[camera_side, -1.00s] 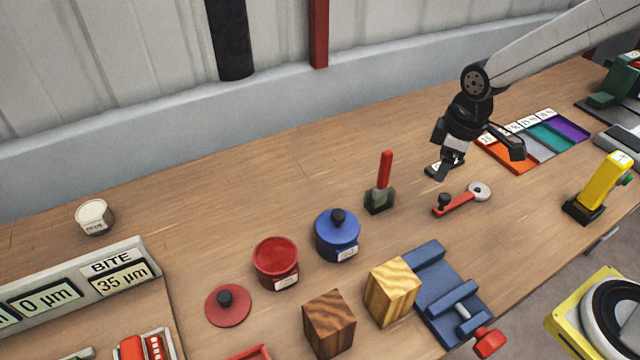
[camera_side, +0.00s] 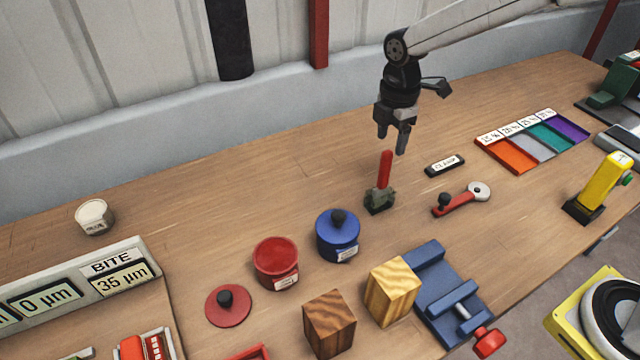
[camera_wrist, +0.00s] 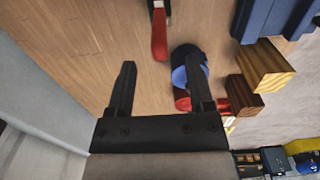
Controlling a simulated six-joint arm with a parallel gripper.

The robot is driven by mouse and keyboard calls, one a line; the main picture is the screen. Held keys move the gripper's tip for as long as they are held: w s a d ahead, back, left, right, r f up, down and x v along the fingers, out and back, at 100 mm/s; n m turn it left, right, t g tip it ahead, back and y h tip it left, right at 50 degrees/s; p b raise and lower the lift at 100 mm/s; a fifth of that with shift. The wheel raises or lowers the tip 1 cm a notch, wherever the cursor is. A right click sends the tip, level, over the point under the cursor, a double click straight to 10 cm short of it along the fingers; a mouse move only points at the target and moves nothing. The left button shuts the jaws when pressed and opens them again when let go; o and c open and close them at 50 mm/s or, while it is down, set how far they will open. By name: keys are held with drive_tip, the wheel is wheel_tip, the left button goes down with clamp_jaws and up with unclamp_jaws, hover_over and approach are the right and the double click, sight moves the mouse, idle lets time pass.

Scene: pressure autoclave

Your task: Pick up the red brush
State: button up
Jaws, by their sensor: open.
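The red brush (camera_side: 385,168) stands upright on the bench, its red handle pointing up from a dark grey-green base. In the wrist view its red handle (camera_wrist: 159,36) shows at the top middle, ahead of the fingertips; its base is partly cut off by the frame's edge. My gripper (camera_side: 392,142) is open and empty, fingers pointing down, just above the top of the handle in the side view. In the wrist view my gripper's two fingers (camera_wrist: 160,72) are spread wide with bare bench between them.
A blue lidded pot (camera_side: 338,237) and a red pot (camera_side: 276,262) stand to the brush's left. A small black labelled block (camera_side: 445,166) and a red-handled tool (camera_side: 461,199) lie to its right. Wooden blocks (camera_side: 392,291) and a blue vise (camera_side: 440,300) are in front. The bench behind is clear.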

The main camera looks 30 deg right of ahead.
sight(385, 166)
drive_tip(key=shift+a+f, duration=0.15)
drive_tip(key=shift+f, duration=3.7)
clamp_jaws()
